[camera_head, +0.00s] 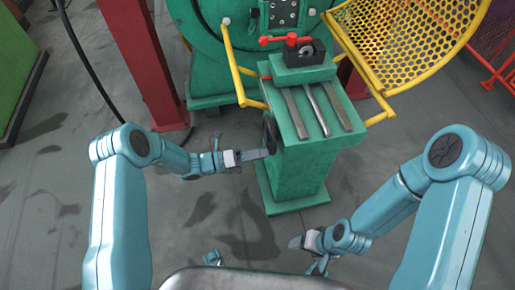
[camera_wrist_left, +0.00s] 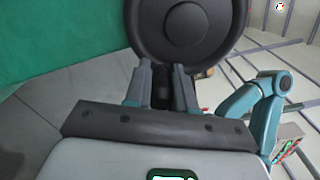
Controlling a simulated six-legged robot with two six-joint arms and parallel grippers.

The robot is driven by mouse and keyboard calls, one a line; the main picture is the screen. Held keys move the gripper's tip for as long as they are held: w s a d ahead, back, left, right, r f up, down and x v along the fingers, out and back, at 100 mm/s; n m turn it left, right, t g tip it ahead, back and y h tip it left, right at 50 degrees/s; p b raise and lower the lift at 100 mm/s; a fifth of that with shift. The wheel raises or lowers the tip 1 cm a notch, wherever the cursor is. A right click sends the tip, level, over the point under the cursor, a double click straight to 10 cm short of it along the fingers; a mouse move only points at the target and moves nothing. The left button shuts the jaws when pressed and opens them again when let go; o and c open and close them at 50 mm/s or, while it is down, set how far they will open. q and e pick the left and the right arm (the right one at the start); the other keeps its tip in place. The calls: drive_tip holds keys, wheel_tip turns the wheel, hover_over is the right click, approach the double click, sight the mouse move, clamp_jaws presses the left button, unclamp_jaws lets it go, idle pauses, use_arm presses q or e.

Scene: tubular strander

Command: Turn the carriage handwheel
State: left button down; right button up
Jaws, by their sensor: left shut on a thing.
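The carriage handwheel (camera_head: 269,132) is a dark wheel seen nearly edge-on at the left side of the green pedestal (camera_head: 300,170). In the left wrist view the handwheel (camera_wrist_left: 187,22) is a large black disc with a round hub, cut off by the top edge. My left gripper (camera_head: 257,154) is at its lower edge. In the left wrist view my left gripper (camera_wrist_left: 161,85) is shut on a dark part of the handwheel between its two fingers; the exact contact is partly hidden.
On the pedestal top are metal bars (camera_head: 318,110) and a black block with a red handle (camera_head: 290,40). A yellow mesh guard (camera_head: 405,40) is at the upper right. A red column (camera_head: 140,60) stands at the left. Grey floor is free around the pedestal.

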sight(270, 150)
use_arm(q)
drive_tip(key=r+n+p, duration=0.1)
drive_tip(key=n, duration=0.1)
drive_tip(key=s+r+n+p, duration=0.1)
drive_tip(key=n, duration=0.1)
drive_tip(key=shift+d+n, duration=0.2)
drive_tip(key=shift+n, duration=0.1)
drive_tip(key=shift+s+r+n+p, duration=0.1)
drive_tip(key=shift+r+n+p, duration=0.35)
drive_tip(key=shift+n, duration=0.55)
drive_tip(key=shift+s+r+n+p, duration=0.1)
drive_tip(key=shift+r+n+p, duration=0.3)
drive_tip(key=shift+n, duration=0.6)
drive_tip(key=c, duration=0.9)
unclamp_jaws()
drive_tip(key=shift+c, duration=0.2)
drive_tip(key=v, duration=1.6)
drive_tip(key=shift+p, duration=0.45)
drive_tip(key=shift+a, duration=0.1)
